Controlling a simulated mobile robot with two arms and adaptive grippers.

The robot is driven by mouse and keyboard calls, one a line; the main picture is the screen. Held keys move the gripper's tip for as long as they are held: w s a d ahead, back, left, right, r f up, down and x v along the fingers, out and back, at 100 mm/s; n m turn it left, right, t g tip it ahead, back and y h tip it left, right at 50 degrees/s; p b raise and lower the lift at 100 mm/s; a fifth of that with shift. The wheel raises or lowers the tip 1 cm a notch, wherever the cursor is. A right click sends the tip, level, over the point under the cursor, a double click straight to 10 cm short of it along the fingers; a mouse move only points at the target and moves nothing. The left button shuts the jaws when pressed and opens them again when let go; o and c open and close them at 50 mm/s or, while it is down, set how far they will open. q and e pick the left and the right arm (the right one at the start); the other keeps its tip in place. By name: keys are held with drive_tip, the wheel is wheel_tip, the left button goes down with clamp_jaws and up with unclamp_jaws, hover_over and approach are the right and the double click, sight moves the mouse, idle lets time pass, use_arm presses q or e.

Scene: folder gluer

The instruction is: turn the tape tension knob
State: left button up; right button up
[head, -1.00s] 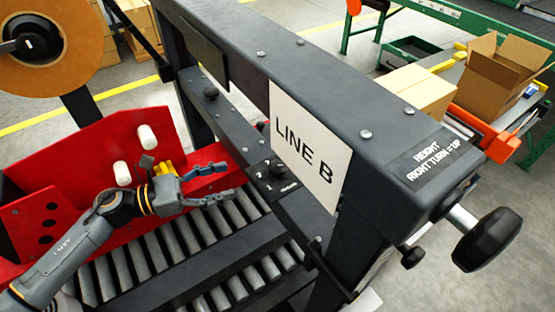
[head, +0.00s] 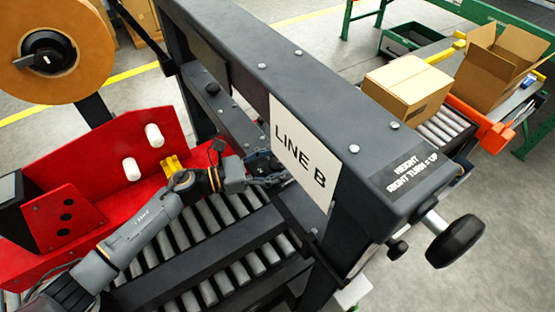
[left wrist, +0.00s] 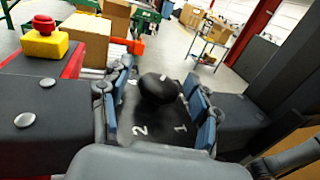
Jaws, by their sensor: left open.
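A black knob (left wrist: 157,88) stands on a dark plate with white numbers 1 and 2 in the left wrist view. My left gripper (left wrist: 160,104) is open, with its blue-padded fingers on either side of the knob. Gaps seem to show between pads and knob; I cannot tell whether they touch it. In the head view my left gripper (head: 272,170) is at the dial beside the LINE B sign, and its fingers mostly hide the knob. My right gripper is not in view.
The dark crossbeam (head: 300,75) with the LINE B sign (head: 303,153) stands close to the gripper. A tape roll (head: 85,60) is at upper left. A black height handwheel (head: 455,240) is at right. A red emergency button (left wrist: 44,24) shows in the wrist view. Rollers (head: 235,265) lie below.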

use_arm(q)
drive_tip(key=c, duration=1.2)
drive_tip(key=shift+o, duration=0.2)
drive_tip(key=shift+n+t, duration=0.3)
drive_tip(key=shift+t, duration=0.2)
drive_tip(key=n+t+y+p, duration=0.1)
drive_tip(key=n+t+y, duration=0.1)
drive_tip(key=t, duration=0.1)
drive_tip(key=shift+s+r+n+t, duration=0.1)
drive_tip(key=shift+n+t, duration=0.3)
drive_tip(key=n+t+y+p, duration=0.1)
drive_tip(key=n+t+y, duration=0.2)
drive_tip(key=t+y, duration=0.1)
drive_tip(key=shift+n, duration=0.3)
drive_tip(key=n+t+y, duration=0.1)
drive_tip(key=n+y, duration=0.1)
drive_tip(key=y, duration=0.1)
drive_tip(key=shift+t+y+p, duration=0.3)
drive_tip(key=shift+t+p, duration=0.05)
drive_tip(key=shift+t, duration=0.05)
drive_tip(key=shift+n+t+y, duration=0.6)
drive_tip(key=shift+n+y, duration=0.7)
drive_tip(key=shift+y, duration=0.7)
